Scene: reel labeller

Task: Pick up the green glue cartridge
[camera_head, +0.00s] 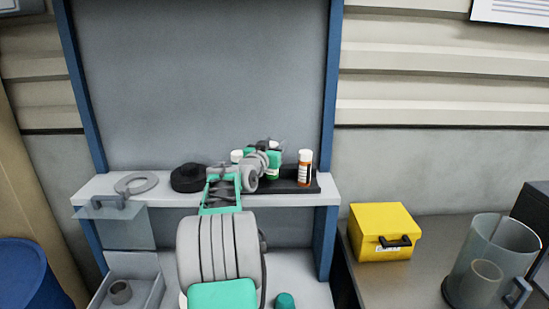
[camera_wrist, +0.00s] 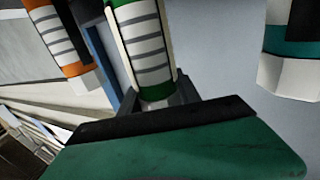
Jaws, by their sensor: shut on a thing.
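The green glue cartridge, white with green bands and grey stripes, stands in the middle of the wrist view (camera_wrist: 140,45). My gripper (camera_wrist: 156,97) is shut on its lower-showing end, with a dark finger on each side. In the head view my gripper (camera_head: 274,148) is at the shelf's right part, and my arm hides most of the green cartridge. Whether the cartridge touches its black tray cannot be told. An orange-banded cartridge (camera_wrist: 60,40) is at the left of the wrist view and shows in the head view (camera_head: 305,170). A teal-banded cartridge (camera_wrist: 292,45) is at the right.
The black tray (camera_head: 290,188) lies on the grey shelf (camera_head: 150,195). A black round part (camera_head: 188,178) and a grey ring (camera_head: 136,184) lie to the left. A yellow box (camera_head: 380,230) and a clear jug (camera_head: 492,262) stand on the right-hand bench.

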